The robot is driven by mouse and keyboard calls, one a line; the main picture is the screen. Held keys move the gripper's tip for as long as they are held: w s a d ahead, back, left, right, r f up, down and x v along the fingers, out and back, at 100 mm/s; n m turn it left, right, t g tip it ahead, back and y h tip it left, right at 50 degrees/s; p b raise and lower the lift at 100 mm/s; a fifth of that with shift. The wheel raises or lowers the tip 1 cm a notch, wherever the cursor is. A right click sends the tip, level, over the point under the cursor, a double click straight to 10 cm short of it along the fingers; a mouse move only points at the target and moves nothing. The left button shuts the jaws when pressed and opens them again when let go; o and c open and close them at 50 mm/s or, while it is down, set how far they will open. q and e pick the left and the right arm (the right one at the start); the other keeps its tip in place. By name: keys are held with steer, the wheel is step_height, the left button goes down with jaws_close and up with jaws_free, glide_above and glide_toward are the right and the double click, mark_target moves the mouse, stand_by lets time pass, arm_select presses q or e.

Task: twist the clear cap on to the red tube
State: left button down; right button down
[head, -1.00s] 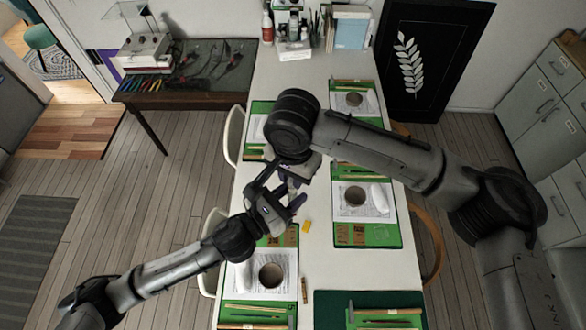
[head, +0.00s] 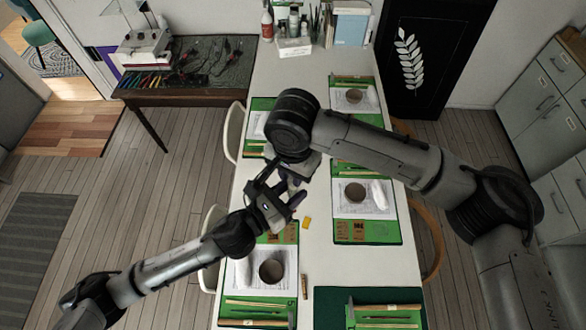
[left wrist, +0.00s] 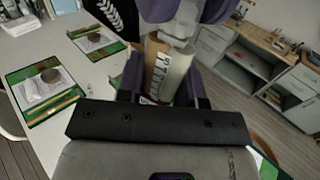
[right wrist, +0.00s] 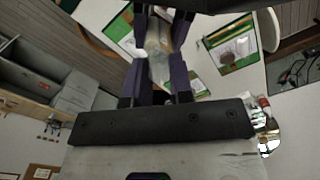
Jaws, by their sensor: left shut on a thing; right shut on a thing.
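My left gripper (head: 286,207) is shut on a tube with a reddish-brown and cream side and dark lettering, the red tube (left wrist: 158,75) in the left wrist view. My right gripper (head: 291,178) is just above it, its purple fingers crossing the top of the left wrist view. In the right wrist view my right gripper is shut on a pale, see-through piece, the clear cap (right wrist: 157,48). Tube and cap are in line and close together over the table. The fingers hide the joint, so I cannot tell how far the cap is on.
The long white table (head: 330,268) lies below, with several green mats (head: 382,232) carrying papers, round brown pots (head: 355,192) and sticks. A small yellow piece (head: 307,222) and a thin brown stick (head: 304,287) lie on bare table. Chairs flank the table.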

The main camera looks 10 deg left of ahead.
steer(key=shift+f, duration=0.25)
steer(key=m, duration=0.6)
steer(key=shift+s+m, duration=0.15)
steer(key=shift+m, duration=0.25)
steer(key=m, duration=0.6)
steer(key=shift+d, duration=0.1)
steer(key=c, duration=1)
jaws_free()
steer(key=shift+r, duration=2.25)
steer(key=shift+c, duration=0.2)
